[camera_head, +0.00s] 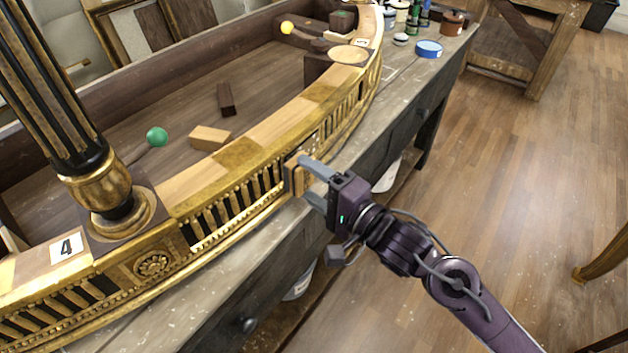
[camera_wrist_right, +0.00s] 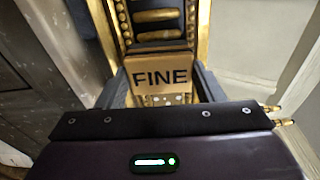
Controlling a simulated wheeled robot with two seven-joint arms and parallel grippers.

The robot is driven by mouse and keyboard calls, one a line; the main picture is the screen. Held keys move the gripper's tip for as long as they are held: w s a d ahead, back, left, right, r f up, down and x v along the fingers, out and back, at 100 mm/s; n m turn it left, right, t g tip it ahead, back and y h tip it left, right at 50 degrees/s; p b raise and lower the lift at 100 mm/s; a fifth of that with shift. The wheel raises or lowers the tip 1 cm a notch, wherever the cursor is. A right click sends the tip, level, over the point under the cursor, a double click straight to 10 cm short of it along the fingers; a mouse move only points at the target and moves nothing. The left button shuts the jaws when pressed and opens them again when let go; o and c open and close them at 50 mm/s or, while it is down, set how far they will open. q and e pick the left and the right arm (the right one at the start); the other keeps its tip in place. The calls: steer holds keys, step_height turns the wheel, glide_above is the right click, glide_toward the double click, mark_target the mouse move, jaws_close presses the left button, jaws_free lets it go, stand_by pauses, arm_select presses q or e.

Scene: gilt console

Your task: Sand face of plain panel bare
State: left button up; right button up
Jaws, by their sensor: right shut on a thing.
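The gilt console (camera_head: 240,152) has a curved front apron with black-and-gold fluting and bare wood patches along its top. My right gripper (camera_head: 309,180) is shut on a tan sanding block (camera_head: 295,174) at the front face of the apron. In the right wrist view the sanding block (camera_wrist_right: 160,77) reads "FINE" and sits between the two fingers. The plain panel's face is mostly hidden behind the block and fingers, so I cannot tell how bare it is or whether the block touches it. My left gripper is out of view.
The console rests on a grey workbench (camera_head: 345,158). A fluted black-and-gold leg (camera_head: 50,90) rises at left beside a "4" card (camera_head: 66,247). A green ball (camera_head: 157,137) and wood blocks (camera_head: 210,137) lie inside the frame. A blue tin (camera_head: 429,48) and jars stand behind.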

steer(key=shift+w+a, duration=0.35)
steer(key=shift+a, duration=0.15)
steer(key=shift+w+d+r+p, duration=0.2)
steer(key=shift+w+d+p, duration=0.15)
steer(key=shift+p, duration=0.4)
steer(key=shift+w+d+f+p, duration=0.15)
steer(key=shift+w+d+p, duration=0.6)
steer(key=shift+w, duration=0.2)
